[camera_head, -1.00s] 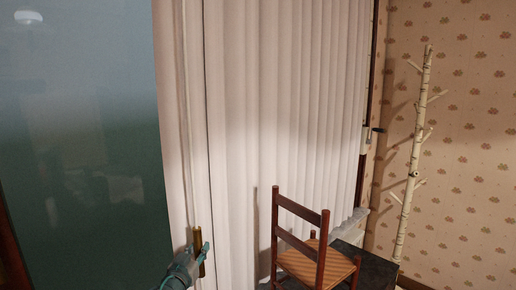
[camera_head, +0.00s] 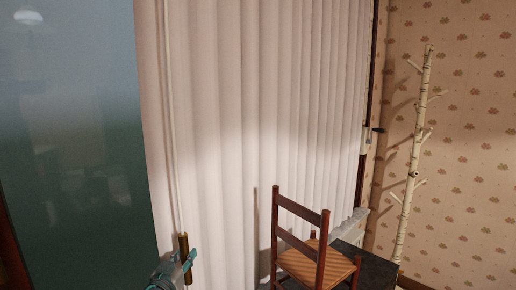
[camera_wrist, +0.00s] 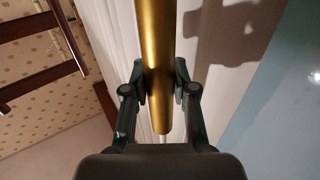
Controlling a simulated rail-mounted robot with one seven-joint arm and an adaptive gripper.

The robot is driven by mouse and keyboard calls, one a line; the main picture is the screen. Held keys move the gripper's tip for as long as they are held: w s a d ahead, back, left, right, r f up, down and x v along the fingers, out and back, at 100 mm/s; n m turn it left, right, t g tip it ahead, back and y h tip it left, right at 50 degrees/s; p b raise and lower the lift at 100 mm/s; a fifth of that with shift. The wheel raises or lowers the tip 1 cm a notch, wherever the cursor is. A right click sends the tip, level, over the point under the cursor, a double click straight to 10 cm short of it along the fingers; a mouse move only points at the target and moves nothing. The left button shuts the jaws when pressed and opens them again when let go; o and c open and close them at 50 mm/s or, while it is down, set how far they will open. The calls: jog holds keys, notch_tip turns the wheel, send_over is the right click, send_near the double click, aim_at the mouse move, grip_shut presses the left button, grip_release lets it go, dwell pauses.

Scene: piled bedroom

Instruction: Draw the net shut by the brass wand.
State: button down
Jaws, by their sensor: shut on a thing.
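The net (camera_head: 225,120) is a white pleated curtain over the window, hanging from the left-centre to the dark frame at right. Its left edge stands beside bare glass. The brass wand (camera_head: 184,258) hangs upright at that left edge, below a thin pale cord. My gripper (camera_head: 182,264) is shut on the wand, at the bottom left of the head view. In the wrist view my gripper (camera_wrist: 160,82) has a finger on each side of the wand (camera_wrist: 157,45), with the net (camera_wrist: 205,60) close behind it.
Bare dark glass (camera_head: 75,130) fills the left. A wooden chair (camera_head: 300,240) with a woven seat stands before the net at lower centre, by a dark-topped table (camera_head: 350,260). A birch coat stand (camera_head: 412,160) stands at the right wall. A window handle (camera_head: 376,129) juts out at the right.

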jog(key=c, duration=0.9)
grip_release()
jog(key=shift+s+a, duration=0.1)
jog(key=shift+s, duration=0.1)
jog(key=shift+s+a+f+b, duration=0.1)
jog(key=shift+s+f+b, duration=0.05)
jog(key=shift+s+b, duration=0.9)
jog(key=shift+s+a+b, duration=0.15)
jog(key=shift+s+b, duration=0.45)
jog(key=shift+s, duration=0.55)
jog(key=shift+s+a+b, duration=0.15)
jog(key=shift+s+b, duration=0.4)
jog(key=shift+s, duration=0.6)
jog(key=shift+s+d+b, duration=0.8)
jog(key=shift+s+d, duration=0.85)
jog(key=shift+d, duration=0.25)
jog(key=shift+s+d+b, duration=0.8)
jog(key=shift+s+d, duration=0.85)
jog(key=shift+d, duration=0.25)
